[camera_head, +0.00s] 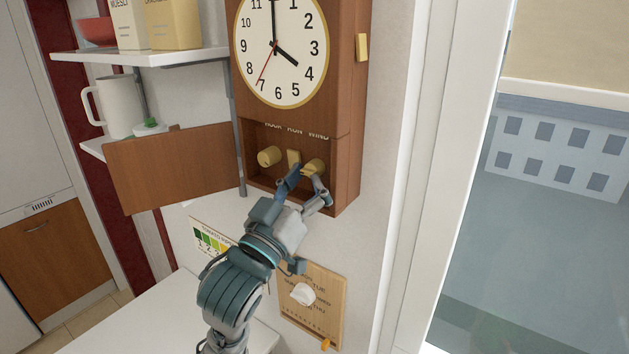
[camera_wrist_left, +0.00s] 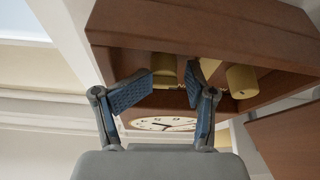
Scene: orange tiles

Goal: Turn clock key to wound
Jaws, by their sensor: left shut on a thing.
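The wooden wall clock (camera_head: 348,110) has a white dial (camera_head: 282,48) and an open lower compartment. Under the lettering, which seems to read HOUR, RUN, WIND, sit a yellow round knob (camera_head: 269,156), a small upright yellow lever (camera_head: 293,158) and the yellow winding key (camera_head: 314,166) at right. My left gripper (camera_head: 306,182) reaches up from below and is shut on the winding key. In the left wrist view the key (camera_wrist_left: 163,68) shows between the fingers, partly hidden, with the round knob (camera_wrist_left: 241,80) to the right. The key's exact angle cannot be told. My right gripper is not in view.
A brown panel (camera_head: 172,166) stands out left of the compartment. Shelves (camera_head: 150,56) at left hold boxes, a red bowl and a white mug (camera_head: 118,106). A wooden notice board (camera_head: 314,305) hangs below the clock. A white frame (camera_head: 425,150) and window lie at right.

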